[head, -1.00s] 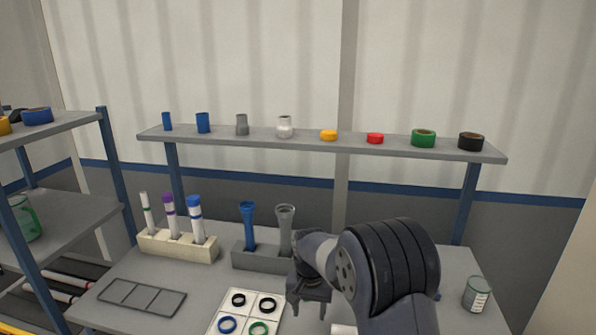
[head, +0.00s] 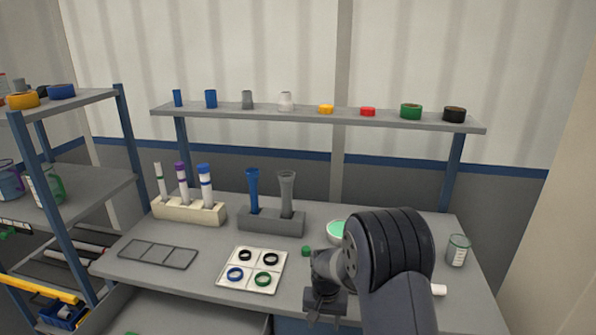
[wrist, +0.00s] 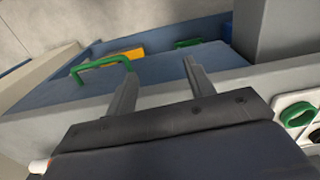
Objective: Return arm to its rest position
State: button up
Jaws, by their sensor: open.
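My gripper (head: 325,305) hangs off the end of my arm at the front of the workbench (head: 205,285), right of the white ring tray (head: 232,284). In the wrist view my gripper (wrist: 158,78) shows two dark fingers spread apart with nothing between them. Beyond the fingers are the grey bench edge and a blue surface with a green handle (wrist: 100,63). My arm hides part of the bench's right side.
A grey block (head: 270,227) holds a blue and a grey pipe. A cream rack (head: 190,215) holds several tubes. A green-filled bowl (head: 336,232) sits behind my arm, a jar (head: 457,250) to its right. An upper shelf (head: 300,115) spans the back; a side rack (head: 60,215) stands left.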

jog(key=s+d+f+b, duration=0.1)
jog(key=s+d+f, duration=0.1)
jog(key=f, duration=0.3)
jog(key=s+d+f+n+b, duration=0.1)
jog(key=s+d+f, duration=0.1)
jog(key=s+f, duration=0.2)
jog(key=s+d+f+b, duration=0.1)
jog(key=s+d+f, duration=0.2)
jog(key=f, duration=0.3)
jog(key=shift+f, duration=0.4)
jog(key=shift+s, duration=0.1)
